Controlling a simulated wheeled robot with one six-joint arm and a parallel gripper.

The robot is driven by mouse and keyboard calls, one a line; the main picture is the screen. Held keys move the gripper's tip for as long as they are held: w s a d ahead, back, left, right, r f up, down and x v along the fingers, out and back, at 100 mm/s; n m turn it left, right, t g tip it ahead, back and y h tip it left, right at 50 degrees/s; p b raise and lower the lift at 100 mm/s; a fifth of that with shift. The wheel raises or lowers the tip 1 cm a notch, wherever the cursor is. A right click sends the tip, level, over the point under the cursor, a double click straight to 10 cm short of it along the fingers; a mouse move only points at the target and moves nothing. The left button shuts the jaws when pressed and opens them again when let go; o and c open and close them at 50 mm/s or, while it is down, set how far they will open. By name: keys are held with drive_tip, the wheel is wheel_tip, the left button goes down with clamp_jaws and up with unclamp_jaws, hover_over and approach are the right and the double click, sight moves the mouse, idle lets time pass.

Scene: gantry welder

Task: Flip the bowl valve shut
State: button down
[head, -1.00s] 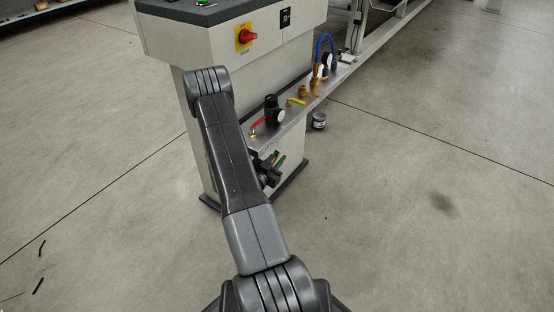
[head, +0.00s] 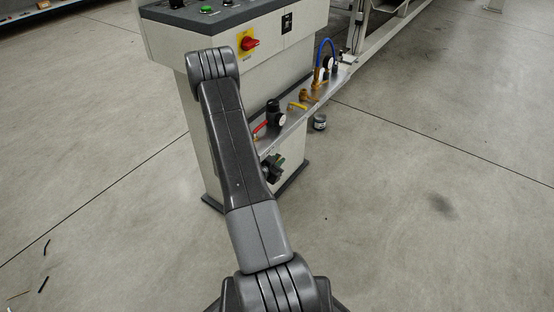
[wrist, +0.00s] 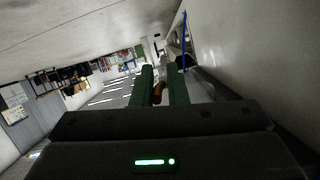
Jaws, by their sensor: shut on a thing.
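In the head view my gripper (head: 272,168) is low beside the cabinet, under the edge of the metal shelf, partly hidden by my arm. On the shelf (head: 292,121) above stand a red-lever valve (head: 261,127), a black regulator with a gauge (head: 274,113) and a yellow lever (head: 298,105).
The grey cabinet (head: 285,62) with a red rotary switch (head: 249,43) stands behind my arm. Brass fittings and a blue hose (head: 326,43) are farther along the shelf. A small dark can (head: 320,122) stands on the floor. The floor to the right is open.

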drive_tip(key=shift+s+d+f, duration=0.15)
drive_tip(key=shift+s+d, duration=0.1)
drive_tip(key=c, duration=1.5)
unclamp_jaws()
drive_tip(key=shift+d, duration=0.1)
drive_tip(key=shift+c, duration=0.2)
drive_tip(key=shift+w, duration=0.1)
drive_tip(key=shift+a+r, duration=0.2)
drive_tip(key=shift+a, duration=0.05)
drive_tip(key=p+v, duration=0.2)
drive_tip(key=v, duration=1.1)
drive_tip(key=shift+s, duration=0.3)
drive_tip(key=shift+a, duration=0.1)
